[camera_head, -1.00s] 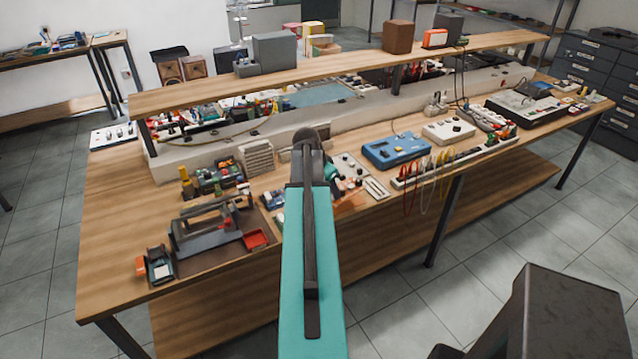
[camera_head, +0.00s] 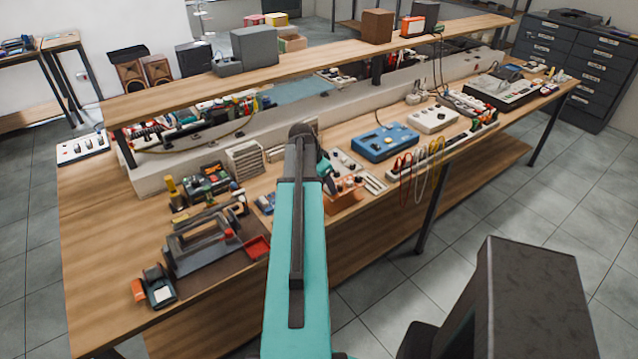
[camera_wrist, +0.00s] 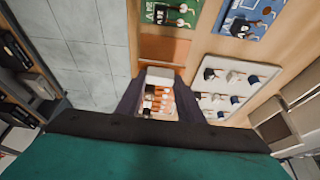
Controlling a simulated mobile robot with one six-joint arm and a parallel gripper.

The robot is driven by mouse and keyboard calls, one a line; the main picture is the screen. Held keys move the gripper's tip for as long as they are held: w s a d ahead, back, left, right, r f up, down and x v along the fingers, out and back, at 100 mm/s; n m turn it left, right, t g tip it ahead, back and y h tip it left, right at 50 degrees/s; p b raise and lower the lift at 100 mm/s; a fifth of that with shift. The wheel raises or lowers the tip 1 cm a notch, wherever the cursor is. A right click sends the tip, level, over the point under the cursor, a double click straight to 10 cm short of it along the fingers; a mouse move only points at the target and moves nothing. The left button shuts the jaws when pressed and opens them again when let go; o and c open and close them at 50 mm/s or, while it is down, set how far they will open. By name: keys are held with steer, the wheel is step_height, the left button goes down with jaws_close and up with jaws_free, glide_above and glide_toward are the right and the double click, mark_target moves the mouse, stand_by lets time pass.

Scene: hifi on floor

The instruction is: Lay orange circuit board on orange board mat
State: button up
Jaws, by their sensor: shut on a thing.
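In the wrist view my gripper (camera_wrist: 160,80) is shut on the orange circuit board (camera_wrist: 158,104), which has a white block at its far end and several small dark and white parts. The dark fingers flank the board on both sides. A plain orange-brown patch, which looks like the orange board mat (camera_wrist: 165,50), lies just beyond the fingertips and shows bare there. The board's near end is hidden by my wrist. I cannot tell the height of the board above the bench. In the head view my arm hides most of the gripper.
In the wrist view a green board (camera_wrist: 172,12) and a blue board (camera_wrist: 243,17) lie farther along the bench. A white panel with several knobs (camera_wrist: 228,90) is close on the right. Grey floor (camera_wrist: 95,50) shows past the bench edge on the left.

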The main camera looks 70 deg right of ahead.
mark_target(326, 194)
steer(key=shift+w, duration=0.15)
steer(key=shift+w+a+f, duration=0.1)
steer(key=shift+f, duration=0.2)
steer(key=shift+f+b, duration=1.35)
steer(key=shift+f, duration=1.1)
steer(key=shift+w, duration=0.1)
steer(key=shift+f+b, duration=0.15)
steer(key=shift+b, duration=0.4)
stand_by(0.9)
stand_by(0.4)
steer(key=o, duration=1)
